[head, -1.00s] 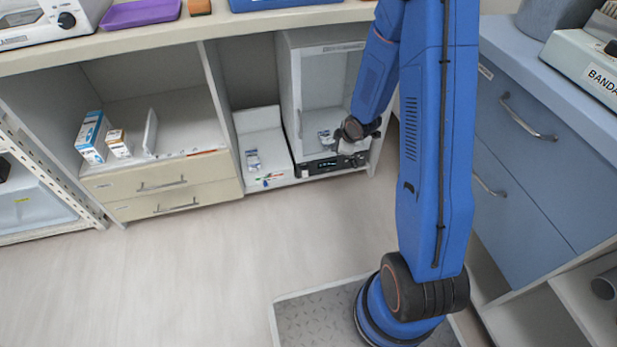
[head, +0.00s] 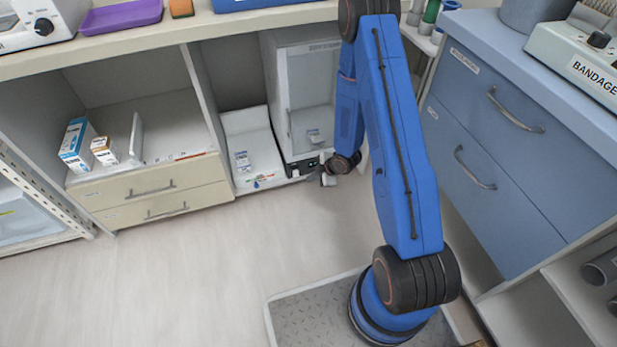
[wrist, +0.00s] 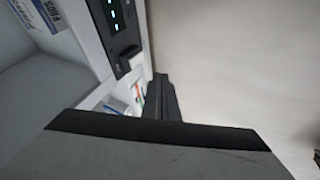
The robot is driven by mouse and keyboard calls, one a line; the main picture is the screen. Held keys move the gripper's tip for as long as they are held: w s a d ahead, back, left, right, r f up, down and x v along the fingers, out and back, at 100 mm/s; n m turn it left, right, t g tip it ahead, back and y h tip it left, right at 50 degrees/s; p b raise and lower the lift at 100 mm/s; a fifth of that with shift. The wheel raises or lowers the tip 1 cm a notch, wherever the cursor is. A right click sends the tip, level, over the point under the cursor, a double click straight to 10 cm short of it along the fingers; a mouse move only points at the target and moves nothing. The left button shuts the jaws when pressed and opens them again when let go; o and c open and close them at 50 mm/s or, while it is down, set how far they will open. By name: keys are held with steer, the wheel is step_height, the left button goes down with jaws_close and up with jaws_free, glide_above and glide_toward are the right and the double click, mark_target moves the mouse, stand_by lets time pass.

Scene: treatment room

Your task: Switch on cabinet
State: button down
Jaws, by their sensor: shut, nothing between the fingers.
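The white cabinet (head: 269,75) stands on the low shelf, its clear-fronted door shut. A black control panel (head: 300,165) runs along its bottom; my arm hides its right part in the head view. In the wrist view the panel (wrist: 121,38) shows lit cyan marks on its display (wrist: 115,14). A small dark switch-like part (wrist: 128,60) sits at the panel's end. My gripper (head: 326,180) is shut and empty, low in front of the panel. Its dark fingers (wrist: 162,98) show in the wrist view, close to the panel's end; I cannot tell whether they touch.
A white tray-like unit (head: 250,140) with small packets stands left of the cabinet. Beige drawers (head: 150,190) with boxes above are further left. Blue drawers (head: 495,150) flank my arm on the right. The floor (head: 180,270) in front is clear.

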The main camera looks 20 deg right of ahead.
mark_target(296, 174)
steer(key=w+a+f, duration=0.3)
steer(key=w+f, duration=0.4)
steer(key=shift+w+f, duration=0.25)
steer(key=shift+w, duration=0.15)
steer(key=shift+w, duration=0.1)
steer(key=shift+w+f, duration=0.2)
steer(key=shift+f, duration=0.2)
steer(key=shift+r, duration=0.1)
